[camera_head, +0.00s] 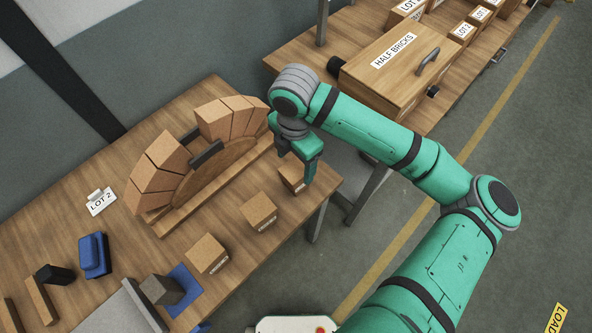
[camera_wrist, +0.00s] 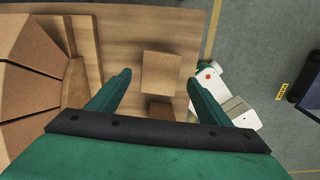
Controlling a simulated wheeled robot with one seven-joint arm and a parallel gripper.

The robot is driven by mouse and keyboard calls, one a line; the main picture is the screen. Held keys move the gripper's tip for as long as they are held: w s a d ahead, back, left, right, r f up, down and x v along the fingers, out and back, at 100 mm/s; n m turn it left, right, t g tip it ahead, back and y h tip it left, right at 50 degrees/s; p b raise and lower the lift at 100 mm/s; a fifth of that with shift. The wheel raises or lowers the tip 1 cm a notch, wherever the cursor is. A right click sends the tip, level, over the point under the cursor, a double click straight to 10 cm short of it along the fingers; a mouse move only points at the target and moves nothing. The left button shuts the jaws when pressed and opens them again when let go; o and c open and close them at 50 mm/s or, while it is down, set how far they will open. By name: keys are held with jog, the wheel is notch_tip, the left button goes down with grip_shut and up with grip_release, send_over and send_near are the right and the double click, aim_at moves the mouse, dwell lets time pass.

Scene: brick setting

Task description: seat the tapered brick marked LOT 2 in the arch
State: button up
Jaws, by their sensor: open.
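Three loose tan bricks stand in a row on the wooden table: a near one (camera_head: 208,254), a middle one (camera_head: 259,211) and a far one (camera_head: 293,178). Their front labels are too small to read, so I cannot tell which is LOT 2. The arch (camera_head: 158,178) stands on a wooden form behind them, with a gap near its top between the left and right bricks. My gripper (camera_head: 308,172) is open above the far brick, partly covering it. In the wrist view, a brick top (camera_wrist: 161,73) shows between the spread fingers (camera_wrist: 158,78), and a darker brick (camera_wrist: 161,111) lies below it.
A LOT 2 card (camera_head: 101,202) stands left of the arch. A blue object (camera_head: 94,256), a grey block (camera_head: 161,290) on a blue pad and tools occupy the near left. A HALF BRICKS box (camera_head: 391,80) sits on another table behind my arm. Floor lies to the right.

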aim_at(296, 174)
jog(key=shift+w+f, duration=0.1)
jog(key=shift+f, duration=3.45)
jog(key=c, duration=1.4)
